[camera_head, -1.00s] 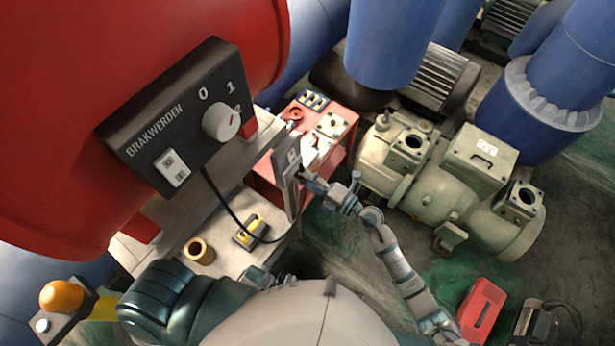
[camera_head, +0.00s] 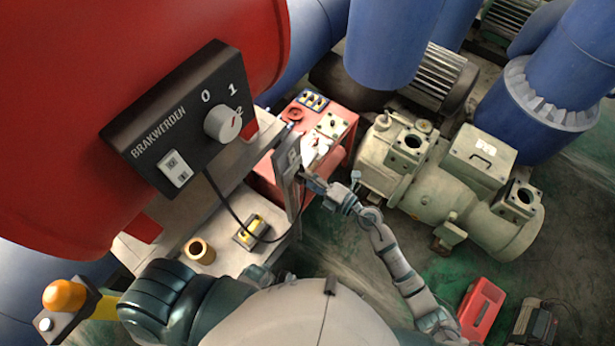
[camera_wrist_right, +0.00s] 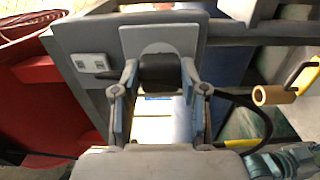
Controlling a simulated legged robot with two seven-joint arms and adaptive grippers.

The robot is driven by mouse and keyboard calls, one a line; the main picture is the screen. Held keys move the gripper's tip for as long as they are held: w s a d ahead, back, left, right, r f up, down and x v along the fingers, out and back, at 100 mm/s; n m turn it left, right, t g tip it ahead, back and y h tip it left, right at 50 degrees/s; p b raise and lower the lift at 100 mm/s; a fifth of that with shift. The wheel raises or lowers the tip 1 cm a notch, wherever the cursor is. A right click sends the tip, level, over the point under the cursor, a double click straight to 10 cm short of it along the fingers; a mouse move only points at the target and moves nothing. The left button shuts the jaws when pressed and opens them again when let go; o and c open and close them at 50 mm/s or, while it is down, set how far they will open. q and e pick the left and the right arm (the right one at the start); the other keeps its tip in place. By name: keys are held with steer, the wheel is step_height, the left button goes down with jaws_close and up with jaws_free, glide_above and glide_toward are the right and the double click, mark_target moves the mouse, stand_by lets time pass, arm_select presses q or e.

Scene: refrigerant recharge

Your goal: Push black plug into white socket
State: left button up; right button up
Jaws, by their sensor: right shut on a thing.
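My right gripper (camera_wrist_right: 160,92) is shut on the black plug (camera_wrist_right: 160,72), seen from behind in the right wrist view. The plug is lined up in front of a light grey-white socket plate (camera_wrist_right: 158,38) on an upright grey panel (camera_wrist_right: 212,75). The plug hides the socket's opening, and I cannot tell whether it is inside. In the head view my right gripper (camera_head: 308,180) is at the right side of the panel (camera_head: 287,175); the plug is too small to make out there. Part of my left arm shows low in the head view, but its fingers are not clear.
A small white double switch (camera_wrist_right: 90,62) is on the panel left of the plug. A black cable (camera_head: 232,218) hangs from the control box (camera_head: 180,115) to a yellow-marked item (camera_head: 250,232) on the bench. A brown ring (camera_head: 200,250) stands nearby. A red cart (camera_head: 345,125) is behind.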

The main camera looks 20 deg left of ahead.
steer(key=shift+w+a, duration=0.15)
steer(key=shift+a, duration=0.25)
stand_by(0.4)
steer(key=o, duration=1.2)
steer(key=shift+o, duration=0.2)
steer(key=shift+d, duration=0.1)
steer(key=v, duration=1.2)
steer(key=shift+w, duration=0.1)
